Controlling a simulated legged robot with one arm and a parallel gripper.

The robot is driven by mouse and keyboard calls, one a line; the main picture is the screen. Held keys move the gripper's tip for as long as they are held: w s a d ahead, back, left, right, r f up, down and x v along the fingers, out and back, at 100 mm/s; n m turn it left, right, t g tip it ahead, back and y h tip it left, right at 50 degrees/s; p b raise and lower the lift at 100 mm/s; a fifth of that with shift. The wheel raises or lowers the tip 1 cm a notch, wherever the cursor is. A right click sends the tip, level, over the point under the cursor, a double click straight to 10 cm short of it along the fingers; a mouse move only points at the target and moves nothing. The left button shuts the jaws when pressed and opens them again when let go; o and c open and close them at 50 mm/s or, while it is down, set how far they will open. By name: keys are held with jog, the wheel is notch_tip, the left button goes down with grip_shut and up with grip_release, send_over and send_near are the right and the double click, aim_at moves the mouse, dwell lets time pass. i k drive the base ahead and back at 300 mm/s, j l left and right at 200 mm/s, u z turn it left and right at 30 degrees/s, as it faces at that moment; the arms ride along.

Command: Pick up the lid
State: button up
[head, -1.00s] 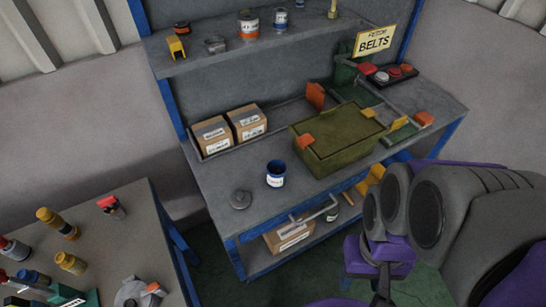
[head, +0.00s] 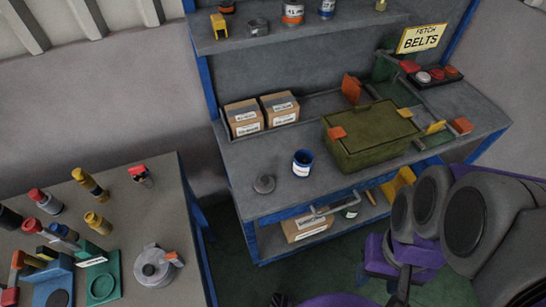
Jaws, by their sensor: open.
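Nothing touches or covers the lid. Grey and purple parts of my arm fill the right side, well right of the lid. I cannot make out my gripper's jaws in the view.
An olive green box (head: 370,135) stands right of the can, and two cardboard boxes (head: 243,118) stand behind. A side table (head: 186,225) at left holds several bottles and a silver round part (head: 155,267). A gap of floor separates the tables.

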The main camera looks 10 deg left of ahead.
aim_at(264, 184)
jog(key=i+l, duration=0.9)
jog(key=i+l+u, duration=0.1)
jog(key=u, duration=0.3)
jog(key=i+l+u, duration=0.1)
jog(key=u, duration=0.3)
jog(key=l+u, duration=0.4)
jog(key=j+u, duration=0.1)
jog(key=u, duration=0.95)
